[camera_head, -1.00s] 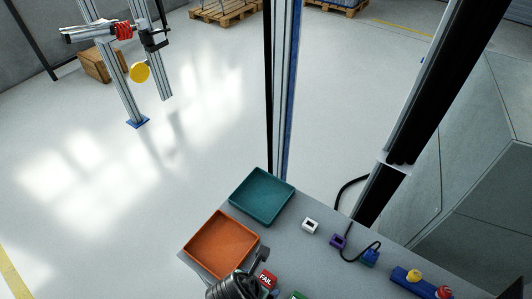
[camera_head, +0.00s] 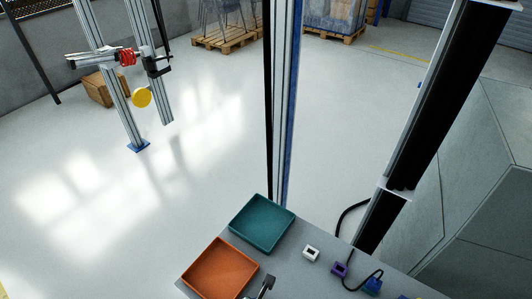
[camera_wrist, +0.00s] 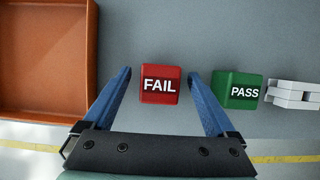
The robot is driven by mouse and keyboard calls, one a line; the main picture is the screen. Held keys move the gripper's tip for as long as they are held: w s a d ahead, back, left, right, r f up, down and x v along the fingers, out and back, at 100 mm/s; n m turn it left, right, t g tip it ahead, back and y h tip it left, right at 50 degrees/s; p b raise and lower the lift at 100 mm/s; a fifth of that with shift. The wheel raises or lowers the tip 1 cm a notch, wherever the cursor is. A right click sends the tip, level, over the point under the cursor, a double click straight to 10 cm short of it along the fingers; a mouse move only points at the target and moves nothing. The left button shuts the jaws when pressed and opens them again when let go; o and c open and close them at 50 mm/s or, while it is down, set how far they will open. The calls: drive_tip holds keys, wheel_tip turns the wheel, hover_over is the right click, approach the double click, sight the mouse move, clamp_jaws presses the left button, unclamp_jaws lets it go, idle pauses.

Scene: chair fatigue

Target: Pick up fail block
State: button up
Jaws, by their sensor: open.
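The fail block is a red cube (camera_wrist: 160,85) with white "FAIL" lettering, resting on the grey table in the wrist view. My gripper (camera_wrist: 160,76) is open, with one blue finger to the left of the block and one to the right. A gap shows on both sides, and neither finger appears to touch it. In the head view only a small part of my gripper (camera_head: 266,286) shows at the bottom edge, and the fail block is out of frame there.
A green PASS block (camera_wrist: 238,91) sits close to the right finger, with a white part (camera_wrist: 293,95) beyond it. An orange tray (camera_wrist: 45,60) lies to the left; it also shows in the head view (camera_head: 188,284), beside a teal tray (camera_head: 236,226).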

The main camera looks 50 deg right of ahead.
clamp_jaws()
drive_tip(key=shift+r, duration=0.15)
